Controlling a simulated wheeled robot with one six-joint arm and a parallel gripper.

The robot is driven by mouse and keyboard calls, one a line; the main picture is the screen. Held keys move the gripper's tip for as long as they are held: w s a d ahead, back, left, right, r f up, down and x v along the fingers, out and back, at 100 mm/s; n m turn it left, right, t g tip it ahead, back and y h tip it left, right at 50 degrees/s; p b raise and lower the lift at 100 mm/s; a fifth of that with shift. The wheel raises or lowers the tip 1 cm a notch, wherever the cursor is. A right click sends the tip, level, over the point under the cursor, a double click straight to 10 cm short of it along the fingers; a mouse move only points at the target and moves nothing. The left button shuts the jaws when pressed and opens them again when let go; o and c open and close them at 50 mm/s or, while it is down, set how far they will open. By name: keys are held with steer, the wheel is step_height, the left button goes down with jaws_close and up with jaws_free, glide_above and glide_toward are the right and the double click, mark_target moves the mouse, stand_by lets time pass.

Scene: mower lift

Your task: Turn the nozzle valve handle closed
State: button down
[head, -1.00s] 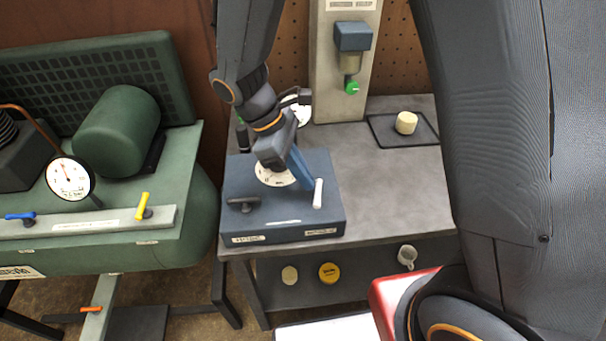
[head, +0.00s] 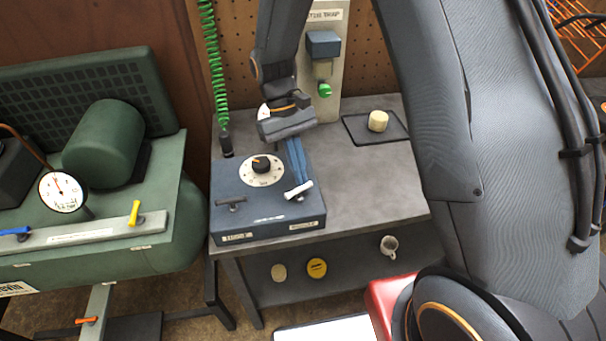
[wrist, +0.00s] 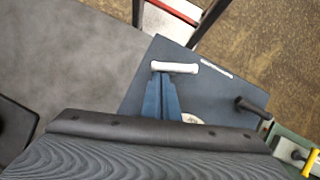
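A blue control box (head: 238,190) sits on the bench's front left corner, with a round white dial and black knob (head: 262,168) on top. A white T-handle (head: 299,190) is at its right and a dark T-handle (head: 231,203) at its left. The front labels are too blurred to read. My gripper (head: 298,184) reaches down at the white handle, its blue fingers close together. In the wrist view the fingertips (wrist: 161,76) meet the side of the white bar (wrist: 175,67), which lies crosswise to them. I see nothing pinched between them.
A green compressor (head: 110,145) with a gauge (head: 63,192) stands left of the bench. A green coiled hose (head: 210,60) hangs behind the box. A dark tray (head: 365,128) with a cream cylinder (head: 378,121) lies at the back right. The bench middle is clear.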

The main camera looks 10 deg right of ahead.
steer(key=shift+s+d+m+y+p, duration=0.2)
steer(key=shift+d+m+y, duration=0.25)
steer(key=shift+m, duration=0.55)
steer(key=shift+s+d+m+y+p, duration=0.1)
steer(key=shift+d+m+y+p, duration=0.25)
steer(key=shift+m, duration=0.65)
steer(key=shift+w, duration=0.1)
steer(key=w, duration=0.1)
steer(key=w+b, duration=0.1)
steer(key=w, duration=0.2)
steer(key=shift+w+a+f, duration=0.1)
steer(key=shift+w+a, duration=0.15)
steer(key=shift+w, duration=0.1)
steer(key=b+v, duration=0.3)
steer(key=v, duration=0.6)
steer(key=s+d+f+t, duration=0.1)
steer(key=s+d+t, duration=0.2)
steer(key=s+d, duration=0.2)
steer(key=s+d+f+t+b, duration=0.1)
steer(key=s+d+f+t, duration=0.1)
steer(key=s+d, duration=0.3)
steer(key=s+t, duration=0.1)
steer(key=s, duration=0.3)
steer(key=shift+s, duration=0.15)
